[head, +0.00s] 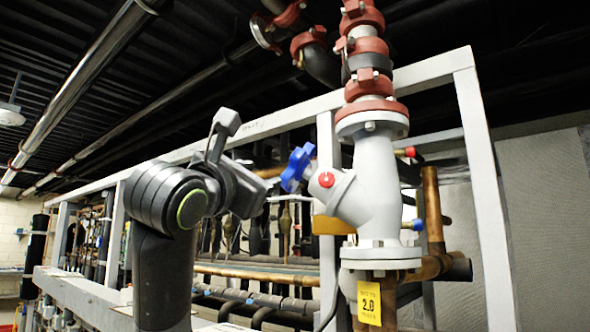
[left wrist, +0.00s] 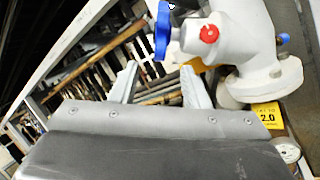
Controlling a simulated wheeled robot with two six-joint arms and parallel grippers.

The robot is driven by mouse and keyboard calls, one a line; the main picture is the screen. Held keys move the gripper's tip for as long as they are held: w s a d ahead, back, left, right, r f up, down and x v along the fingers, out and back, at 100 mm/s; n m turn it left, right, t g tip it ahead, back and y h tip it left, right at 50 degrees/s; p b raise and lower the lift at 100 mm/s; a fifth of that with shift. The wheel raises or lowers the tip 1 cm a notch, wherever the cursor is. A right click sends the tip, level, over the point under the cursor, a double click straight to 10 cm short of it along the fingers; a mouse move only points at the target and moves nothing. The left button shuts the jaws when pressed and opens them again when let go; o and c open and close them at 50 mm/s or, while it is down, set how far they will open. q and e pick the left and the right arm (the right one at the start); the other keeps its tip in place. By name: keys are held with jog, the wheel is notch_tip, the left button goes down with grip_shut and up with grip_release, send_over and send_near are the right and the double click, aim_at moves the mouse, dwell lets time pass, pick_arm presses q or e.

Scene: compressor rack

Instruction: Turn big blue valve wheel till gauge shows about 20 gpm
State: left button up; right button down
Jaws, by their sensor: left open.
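The big blue valve wheel (head: 297,168) is on the left side of a grey valve body (head: 375,185), seen nearly edge-on. In the left wrist view the blue wheel (left wrist: 162,30) is above the fingers. My left gripper (left wrist: 158,82) is open, with its two fingers apart and nothing between them. In the head view my left arm comes up from below, and its gripper is left of the wheel, its fingers mostly hidden. A round, pale gauge-like face (left wrist: 287,152) shows at the lower right of the wrist view; its reading is too small to tell. My right gripper is out of view.
A yellow tag marked 2.0 (head: 369,302) hangs below the valve. A white frame post (head: 485,200) stands to the right. Red pipe couplings (head: 365,55) rise above the valve. Copper and dark pipes run behind. Open space lies between my gripper and the wheel.

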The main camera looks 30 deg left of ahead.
aim_at(293, 168)
pick_arm(q)
jog(key=p+x, duration=0.8)
jog(key=x, duration=0.8)
jog(key=shift+w+a, duration=0.1)
jog(key=shift+w, duration=0.55)
grip_shut()
